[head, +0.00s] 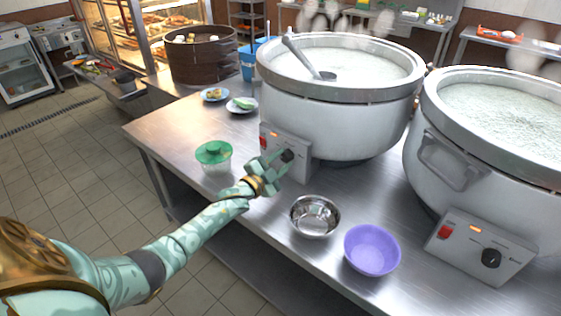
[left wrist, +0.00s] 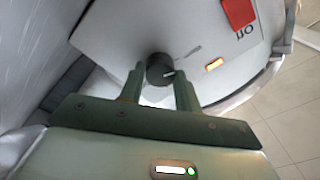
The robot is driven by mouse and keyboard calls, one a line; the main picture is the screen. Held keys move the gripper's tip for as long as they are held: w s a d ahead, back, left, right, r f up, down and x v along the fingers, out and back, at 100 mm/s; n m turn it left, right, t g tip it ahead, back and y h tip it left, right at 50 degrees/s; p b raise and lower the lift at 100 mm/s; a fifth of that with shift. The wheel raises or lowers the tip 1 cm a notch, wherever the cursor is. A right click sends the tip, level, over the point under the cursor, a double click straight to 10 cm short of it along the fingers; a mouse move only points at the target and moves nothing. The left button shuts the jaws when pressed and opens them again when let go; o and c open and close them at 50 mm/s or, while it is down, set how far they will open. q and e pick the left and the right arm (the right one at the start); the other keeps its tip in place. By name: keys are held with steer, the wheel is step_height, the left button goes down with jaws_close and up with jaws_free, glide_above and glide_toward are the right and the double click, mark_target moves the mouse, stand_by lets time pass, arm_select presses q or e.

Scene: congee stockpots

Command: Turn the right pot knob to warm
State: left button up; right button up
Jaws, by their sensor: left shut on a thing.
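The right pot (head: 480,190) is a large white stockpot full of pale congee. Its control box carries a black knob (head: 491,258), a red switch (head: 446,231) and a lit orange lamp; nothing touches this knob. My left gripper (head: 281,162) is at the control box of the left pot (head: 335,125), shut on that pot's black knob (head: 288,155). In the left wrist view, the left pot's knob (left wrist: 160,70) sits between the two green fingers (left wrist: 158,84), its white pointer mark facing right. My right gripper is not in view.
A steel bowl (head: 315,216) and a purple bowl (head: 371,250) stand near the counter's front edge, between the two control boxes. A ladle (head: 305,57) rests in the left pot.

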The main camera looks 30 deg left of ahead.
arm_select(q)
steer(key=o, duration=1)
steer(key=shift+s, duration=0.1)
steer(key=shift+s, duration=0.35)
steer(key=s+p, duration=0.1)
steer(key=s, duration=0.4)
steer(key=s+a+f+p, duration=0.1)
steer(key=s, duration=0.4)
steer(key=s+p, duration=0.1)
steer(key=s, duration=0.4)
steer(key=shift+s+a+f+p, duration=0.15)
steer(key=shift+a+f+p, duration=0.05)
steer(key=shift+a+p, duration=0.15)
